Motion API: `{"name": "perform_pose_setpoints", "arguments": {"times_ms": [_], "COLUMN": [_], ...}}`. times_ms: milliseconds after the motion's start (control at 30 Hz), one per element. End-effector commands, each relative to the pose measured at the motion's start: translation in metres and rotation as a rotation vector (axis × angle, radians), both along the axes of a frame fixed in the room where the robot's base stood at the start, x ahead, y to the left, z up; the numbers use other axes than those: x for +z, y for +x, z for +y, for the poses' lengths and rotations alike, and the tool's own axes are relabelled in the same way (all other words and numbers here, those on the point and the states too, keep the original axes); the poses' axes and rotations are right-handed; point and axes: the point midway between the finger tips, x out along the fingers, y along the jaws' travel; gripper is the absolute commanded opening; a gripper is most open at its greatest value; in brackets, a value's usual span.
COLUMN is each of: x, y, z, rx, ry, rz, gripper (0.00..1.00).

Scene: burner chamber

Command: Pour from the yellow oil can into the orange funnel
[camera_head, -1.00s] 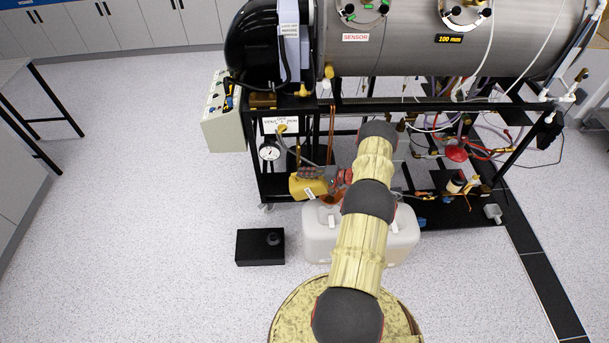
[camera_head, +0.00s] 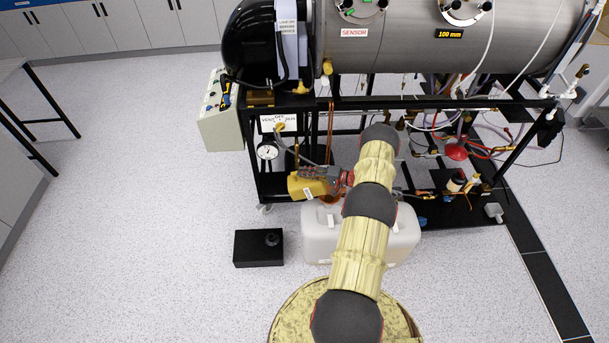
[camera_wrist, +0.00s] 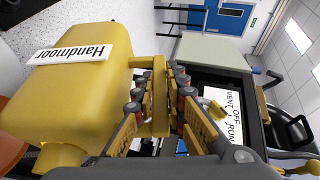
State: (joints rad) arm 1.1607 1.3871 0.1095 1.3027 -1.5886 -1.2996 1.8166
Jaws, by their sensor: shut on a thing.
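The yellow oil can (camera_head: 302,187) is held in the air at the left above the white jug, and fills the left of the wrist view (camera_wrist: 80,95) with its "Handmoor" label. My gripper (camera_head: 318,174) is shut on the can's handle; the wrist view shows the fingers (camera_wrist: 160,95) around it. The orange funnel (camera_head: 331,199) sits at the top of the jug, just right of and below the can, partly hidden by can and arm. It shows in the wrist view (camera_wrist: 10,140) at the left edge, near the can's spout (camera_wrist: 58,157). No flowing oil is visible.
The white jug (camera_head: 320,238) stands on the floor, partly behind my arm. The burner's black frame (camera_head: 254,165) with gauge (camera_head: 268,150) and hoses stands close behind the can. A black box (camera_head: 258,248) lies left of the jug. The floor further left is clear.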

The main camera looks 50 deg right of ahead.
Motion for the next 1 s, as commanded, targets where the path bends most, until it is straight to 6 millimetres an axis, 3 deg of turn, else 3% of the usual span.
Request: {"name": "perform_pose_setpoints", "arguments": {"times_ms": [1000], "x": [-0.0053], "y": [-0.0046], "z": [-0.0055], "rx": [-0.001], "ry": [0.052], "rz": [-0.059], "gripper": [0.00]}}
